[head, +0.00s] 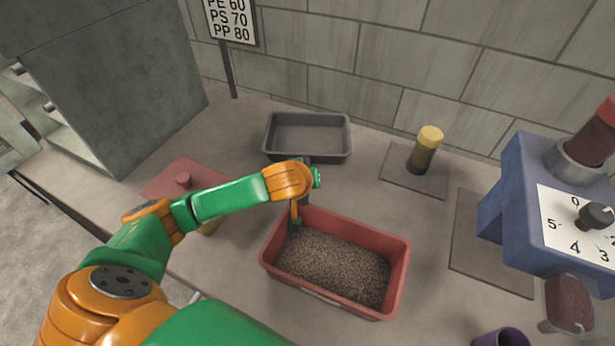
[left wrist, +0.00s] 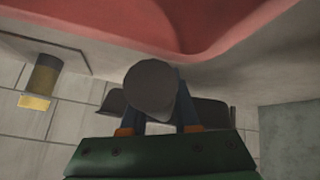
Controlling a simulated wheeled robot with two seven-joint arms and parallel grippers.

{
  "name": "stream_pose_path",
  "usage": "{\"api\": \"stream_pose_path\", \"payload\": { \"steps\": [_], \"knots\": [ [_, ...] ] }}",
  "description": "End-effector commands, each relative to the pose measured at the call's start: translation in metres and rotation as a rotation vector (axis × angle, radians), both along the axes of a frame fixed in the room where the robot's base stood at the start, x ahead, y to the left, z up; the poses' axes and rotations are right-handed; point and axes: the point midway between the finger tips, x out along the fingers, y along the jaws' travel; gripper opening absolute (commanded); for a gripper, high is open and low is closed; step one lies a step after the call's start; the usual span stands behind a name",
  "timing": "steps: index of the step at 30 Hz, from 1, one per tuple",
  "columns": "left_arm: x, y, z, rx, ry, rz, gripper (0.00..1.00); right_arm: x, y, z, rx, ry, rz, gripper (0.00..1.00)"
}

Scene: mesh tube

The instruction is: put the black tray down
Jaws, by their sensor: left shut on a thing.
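The black tray (head: 305,134) is a dark grey, empty, shallow rectangular pan near the back wall. It looks level; I cannot tell whether its underside touches the table. My left gripper (head: 305,165) reaches its front side, with the fingers mostly hidden by my wrist. In the left wrist view the left gripper (left wrist: 162,112) is shut at a round grey knob-like part (left wrist: 150,90), with the dark tray (left wrist: 212,112) behind the fingers. My right gripper is not in view.
A red tray (head: 402,255) of grey granules stands in front. A yellow-capped jar (head: 425,150) stands on a mat to the right, near a blue machine (head: 515,190) with a dial. A pink board (head: 165,180) lies left. A sign (head: 232,20) stands behind. Bare table separates the black tray and jar mat.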

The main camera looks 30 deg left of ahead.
Motion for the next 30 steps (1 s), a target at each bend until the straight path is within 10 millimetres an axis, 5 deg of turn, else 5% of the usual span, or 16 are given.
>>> {"api": "stream_pose_path", "payload": {
  "steps": [12, 13, 16, 25, 30],
  "knots": [
    [0.000, 0.000, -0.011, 0.000, 0.000, 0.000, 0.00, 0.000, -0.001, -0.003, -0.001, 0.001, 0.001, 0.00],
    [0.000, 0.000, -0.011, 0.000, 0.001, 0.000, 0.37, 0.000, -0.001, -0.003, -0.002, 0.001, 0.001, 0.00],
    [0.000, 0.000, -0.011, 0.000, 0.001, 0.000, 0.59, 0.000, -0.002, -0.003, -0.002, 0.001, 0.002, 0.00],
    [0.000, 0.000, -0.008, 0.000, -0.001, 0.000, 0.59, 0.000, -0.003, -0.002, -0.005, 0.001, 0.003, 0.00],
    [-0.007, -0.002, 0.012, -0.001, -0.001, -0.001, 0.59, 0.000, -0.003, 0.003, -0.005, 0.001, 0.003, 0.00]
  ]
}}
